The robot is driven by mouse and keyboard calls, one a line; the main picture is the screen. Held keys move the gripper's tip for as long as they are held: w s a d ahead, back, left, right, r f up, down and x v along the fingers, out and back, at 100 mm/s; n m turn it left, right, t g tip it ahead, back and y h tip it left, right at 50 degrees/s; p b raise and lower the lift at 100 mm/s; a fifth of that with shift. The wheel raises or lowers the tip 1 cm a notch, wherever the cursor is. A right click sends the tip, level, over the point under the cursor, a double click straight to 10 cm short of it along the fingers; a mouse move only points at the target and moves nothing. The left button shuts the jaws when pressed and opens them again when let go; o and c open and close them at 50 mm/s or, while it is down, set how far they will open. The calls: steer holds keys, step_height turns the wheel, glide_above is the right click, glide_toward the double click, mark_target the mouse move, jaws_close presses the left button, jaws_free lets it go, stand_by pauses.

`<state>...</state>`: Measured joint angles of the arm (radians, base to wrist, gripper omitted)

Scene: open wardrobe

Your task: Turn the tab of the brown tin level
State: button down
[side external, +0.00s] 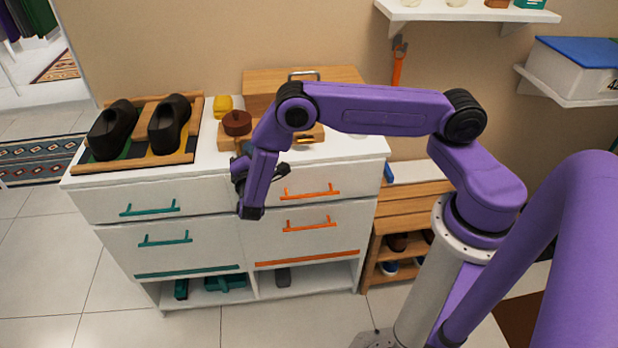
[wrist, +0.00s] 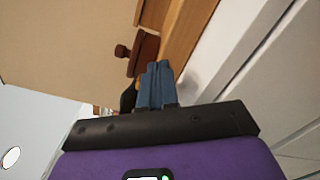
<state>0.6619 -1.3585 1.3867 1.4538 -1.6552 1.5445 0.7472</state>
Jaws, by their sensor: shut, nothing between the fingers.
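The brown tin (side external: 237,123), round with a small knob on top, stands on a wooden base on the white cabinet top. In the wrist view the tin (wrist: 147,52) appears sideways, just beyond the fingertips. My gripper (side external: 246,148) is in front of the tin at the cabinet's front edge. Its blue fingers (wrist: 155,72) are shut together and empty. They overlap part of the tin and base, so I cannot tell whether they touch. The tab is not clearly visible; a small yellowish patch shows beside the fingers, partly hidden.
A wooden box (side external: 262,82) stands behind. A wooden piece with a brass-coloured part (side external: 306,139) lies to the right.

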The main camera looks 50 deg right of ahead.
steer(key=shift+r, duration=0.2)
steer(key=shift+w+a+r, duration=0.1)
steer(key=shift+a+r, duration=0.05)
steer(key=shift+r, duration=0.15)
steer(key=shift+r, duration=0.1)
steer(key=shift+w+a+r, duration=0.25)
steer(key=shift+w+r, duration=0.05)
steer(key=shift+r, duration=0.1)
steer(key=shift+s+r, duration=0.1)
steer(key=shift+r, duration=0.05)
stand_by(0.5)
steer(key=shift+s+d+r, duration=0.1)
steer(key=shift+d+r, duration=0.05)
steer(key=v, duration=0.6)
stand_by(0.4)
